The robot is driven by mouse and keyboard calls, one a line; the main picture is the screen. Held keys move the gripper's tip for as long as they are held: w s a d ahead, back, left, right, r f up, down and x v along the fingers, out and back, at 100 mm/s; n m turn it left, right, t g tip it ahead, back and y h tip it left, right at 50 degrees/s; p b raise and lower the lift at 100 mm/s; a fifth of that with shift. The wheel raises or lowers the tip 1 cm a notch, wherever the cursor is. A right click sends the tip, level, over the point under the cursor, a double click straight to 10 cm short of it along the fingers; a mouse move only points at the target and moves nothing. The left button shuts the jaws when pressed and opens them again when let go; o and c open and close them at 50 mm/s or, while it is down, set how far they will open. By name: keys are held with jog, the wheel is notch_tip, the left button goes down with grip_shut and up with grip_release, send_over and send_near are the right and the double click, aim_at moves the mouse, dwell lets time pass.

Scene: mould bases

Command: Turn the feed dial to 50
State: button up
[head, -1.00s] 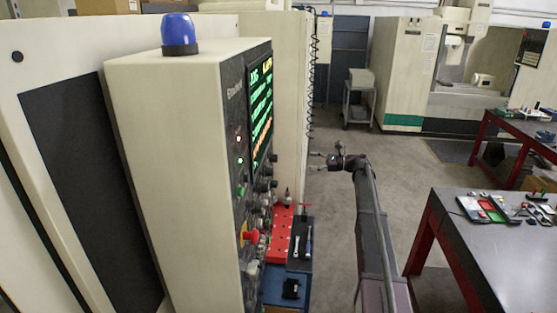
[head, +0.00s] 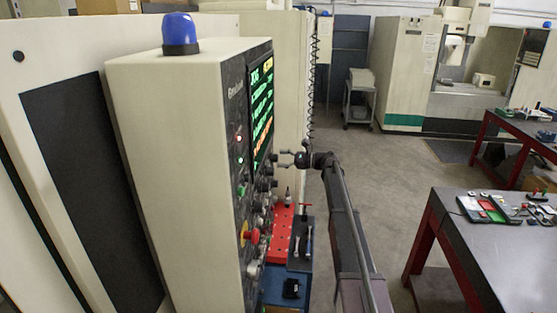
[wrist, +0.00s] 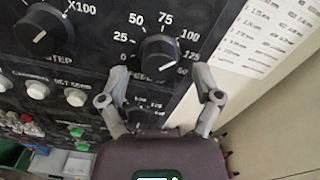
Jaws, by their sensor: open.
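The feed dial (wrist: 159,52) is a black knob on the dark control panel, in the upper middle of the wrist view. White numbers 25, 50, 75 and 100 run around it, and the word under it is partly hidden.
A step knob (wrist: 43,30) sits left of the dial, and another knob (wrist: 140,115) below is partly hidden by my gripper. A red stop button (head: 252,236) is lower on the panel. A red block (head: 281,234) and tools stand beside the cabinet.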

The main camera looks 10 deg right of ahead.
jog(key=shift+w+a, duration=0.2)
jog(key=shift+a, duration=0.3)
jog(key=shift+c, duration=0.2)
grip_shut()
jog(key=shift+n, duration=0.6)
dwell(0.4)
jog(key=n, duration=1.4)
jog(key=shift+n, duration=0.4)
